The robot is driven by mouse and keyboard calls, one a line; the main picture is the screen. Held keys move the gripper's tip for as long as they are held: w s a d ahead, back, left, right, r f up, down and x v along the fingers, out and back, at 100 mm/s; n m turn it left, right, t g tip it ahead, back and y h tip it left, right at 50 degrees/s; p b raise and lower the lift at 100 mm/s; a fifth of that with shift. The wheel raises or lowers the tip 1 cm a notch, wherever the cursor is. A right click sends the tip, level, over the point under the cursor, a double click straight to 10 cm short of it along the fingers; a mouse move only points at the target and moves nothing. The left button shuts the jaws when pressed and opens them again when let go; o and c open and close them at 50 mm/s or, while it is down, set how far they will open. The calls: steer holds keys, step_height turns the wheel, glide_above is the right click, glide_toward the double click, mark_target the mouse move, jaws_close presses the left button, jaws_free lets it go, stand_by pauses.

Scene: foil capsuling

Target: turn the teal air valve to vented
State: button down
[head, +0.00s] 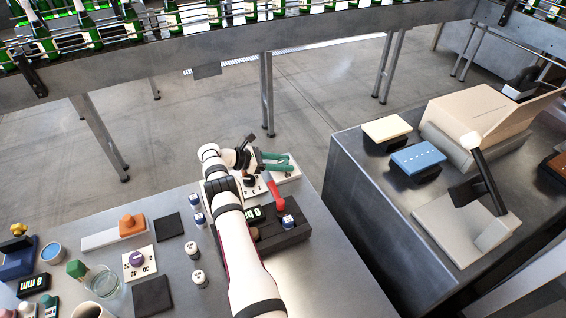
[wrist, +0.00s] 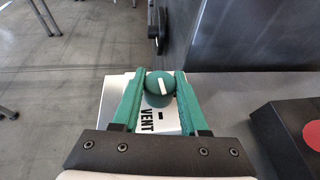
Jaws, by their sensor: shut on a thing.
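The teal air valve (wrist: 161,84) is a round knob with a white pointer line, seen in the wrist view between my fingertips. The pointer stands nearly upright in that view, tilted slightly. Its white plate (wrist: 170,126) carries the word VENT and a short black mark on the side nearer my gripper. My gripper (wrist: 161,76) has green fingers and is shut on the knob, one finger on each side. In the head view my gripper (head: 277,162) is over the white plate (head: 288,176) at the bench's far right corner; the knob cannot be made out there.
A black box (head: 285,238) with a red lever (head: 275,192) and a green display stands close to my gripper. Small cans (head: 191,249) stand left of my arm. A metal cabinet (head: 352,180) rises to the right. A bottle conveyor (head: 230,42) runs behind, with open floor between.

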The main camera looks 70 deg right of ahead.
steer(key=shift+c, duration=2.2)
jaws_free()
steer(key=v, duration=1.2)
